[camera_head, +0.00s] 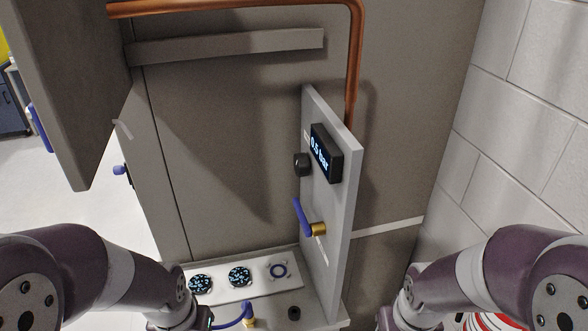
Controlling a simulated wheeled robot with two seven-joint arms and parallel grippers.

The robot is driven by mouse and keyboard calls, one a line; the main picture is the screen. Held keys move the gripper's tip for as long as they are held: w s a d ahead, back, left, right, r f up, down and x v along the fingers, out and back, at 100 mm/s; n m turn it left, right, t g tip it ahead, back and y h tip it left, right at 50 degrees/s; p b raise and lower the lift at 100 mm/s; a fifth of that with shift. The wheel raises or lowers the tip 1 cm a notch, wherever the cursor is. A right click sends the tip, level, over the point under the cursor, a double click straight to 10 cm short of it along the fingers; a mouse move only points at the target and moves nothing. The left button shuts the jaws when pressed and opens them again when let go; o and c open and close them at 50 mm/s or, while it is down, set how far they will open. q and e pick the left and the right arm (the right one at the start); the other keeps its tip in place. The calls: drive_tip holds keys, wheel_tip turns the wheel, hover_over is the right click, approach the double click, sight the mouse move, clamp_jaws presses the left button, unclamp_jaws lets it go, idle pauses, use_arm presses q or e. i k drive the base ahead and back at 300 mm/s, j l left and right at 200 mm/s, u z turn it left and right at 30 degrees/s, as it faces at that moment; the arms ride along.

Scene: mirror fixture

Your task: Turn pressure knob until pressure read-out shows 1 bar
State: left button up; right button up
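The pressure read-out (326,154) is a black box on an upright grey panel (340,217) right of centre, and its lit text reads 0.5 bar. A small black knob (302,164) sticks out from the panel just left of the read-out. It appears to be the pressure knob. A blue lever handle with a brass fitting (309,219) is on the same panel below. My two arms come in at the lower left and lower right corners. Both grippers are outside the picture, and nothing of mine touches the knob.
A ledge (262,296) below holds several round dials, a black knob (294,313) and a blue lever with brass fitting (248,321). A copper pipe (354,60) runs above and behind the panel. An open grey door (75,90) is at left; a block wall (520,130) is at right.

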sight(301, 163)
drive_tip(key=j+z, duration=0.35)
drive_tip(key=k+j+z, duration=0.3)
drive_tip(key=j, duration=0.2)
drive_tip(key=j+z, duration=0.35)
drive_tip(key=k+j, duration=0.05)
